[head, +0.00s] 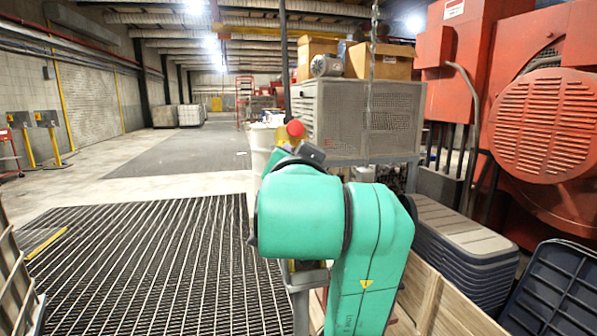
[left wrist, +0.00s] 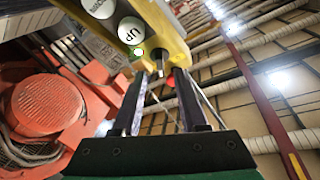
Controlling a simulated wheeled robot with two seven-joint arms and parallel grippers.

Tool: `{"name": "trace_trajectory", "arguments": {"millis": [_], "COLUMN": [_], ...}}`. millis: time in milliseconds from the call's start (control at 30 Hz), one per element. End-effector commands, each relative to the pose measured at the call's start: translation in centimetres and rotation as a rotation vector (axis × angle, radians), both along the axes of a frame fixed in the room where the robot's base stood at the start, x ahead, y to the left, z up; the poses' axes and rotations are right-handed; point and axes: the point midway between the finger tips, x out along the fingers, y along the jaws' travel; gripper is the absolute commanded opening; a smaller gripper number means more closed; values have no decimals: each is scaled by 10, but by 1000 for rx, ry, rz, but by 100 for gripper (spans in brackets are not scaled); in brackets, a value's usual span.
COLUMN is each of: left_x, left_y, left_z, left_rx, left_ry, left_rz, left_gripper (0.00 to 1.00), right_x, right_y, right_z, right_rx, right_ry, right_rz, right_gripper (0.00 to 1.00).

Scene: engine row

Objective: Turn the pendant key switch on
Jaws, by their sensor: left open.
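The yellow pendant (left wrist: 172,32) hangs at the top of the left wrist view. It has round white buttons, one marked UP (left wrist: 131,30), and a small lit green lamp (left wrist: 138,53). A small dark metal piece, which looks like the key switch (left wrist: 158,58), sticks out of its lower end. My left gripper (left wrist: 160,78) is open, and its two fingertips are close to either side of this piece. I cannot tell whether they touch it. In the head view, a red knob (head: 295,129) shows above my green arm, which hides most of the pendant and the gripper.
A grey perforated cabinet (head: 355,115) with cardboard boxes (head: 380,61) stands behind my arm. A large red engine (head: 545,120) is at the right, with stacked grey crates (head: 465,250) below it.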

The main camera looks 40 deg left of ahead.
Motion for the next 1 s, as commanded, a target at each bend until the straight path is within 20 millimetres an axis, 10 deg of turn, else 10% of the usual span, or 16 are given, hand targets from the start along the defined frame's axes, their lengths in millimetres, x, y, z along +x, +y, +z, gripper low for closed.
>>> {"name": "trace_trajectory", "arguments": {"millis": [333,733,867,1000], "left_x": [-72,-84,-55,44], "left_y": [-63,-73,-77,-93], "left_z": [0,0,1,-28], "left_rx": [0,0,60,221], "left_ry": [-5,1,62,249], "left_rz": [-4,-1,2,-54], "left_gripper": [42,42,42,42], "right_x": [0,0,0,0], "right_y": [-1,-1,-1,-1], "right_z": [-14,-15,-12,-7], "right_rx": [-1,-1,-1,-1], "right_ry": [0,0,0,0], "right_rz": [1,1,1,1], "right_gripper": [60,60,60,60]}}
